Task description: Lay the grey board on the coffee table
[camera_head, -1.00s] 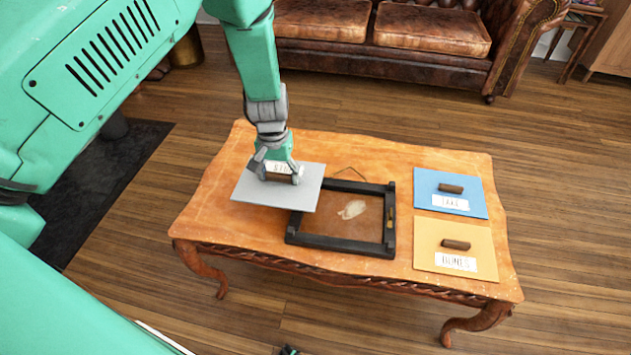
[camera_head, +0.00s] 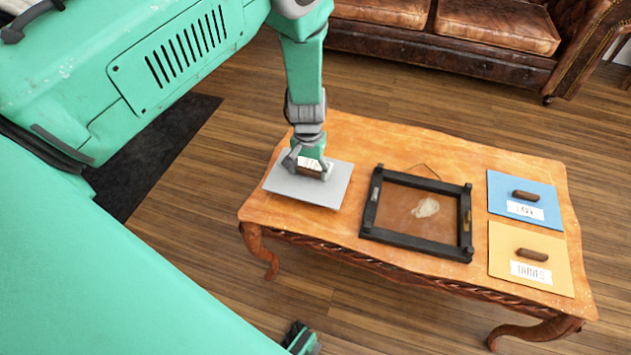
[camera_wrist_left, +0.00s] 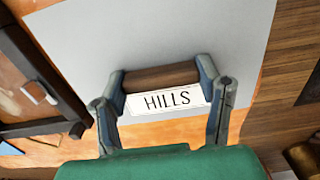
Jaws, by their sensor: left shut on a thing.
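The grey board (camera_head: 325,190) is over the left end of the wooden coffee table (camera_head: 310,222). My left gripper (camera_head: 308,170) is shut on the board's brown handle (camera_wrist_left: 162,77), and the wrist view shows a finger at each end of it. A white label reading HILLS (camera_wrist_left: 168,100) lies beside the handle. The board looks roughly level and close to the tabletop; I cannot tell whether it touches. Its left edge lies near the table's left side.
A dark frame (camera_head: 415,243) with a brown panel and a pale patch lies to the right of the board. A blue board (camera_head: 500,188) and a yellow board (camera_head: 505,270), each with a handle and label, lie at the right end. A leather sofa (camera_head: 440,55) stands behind.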

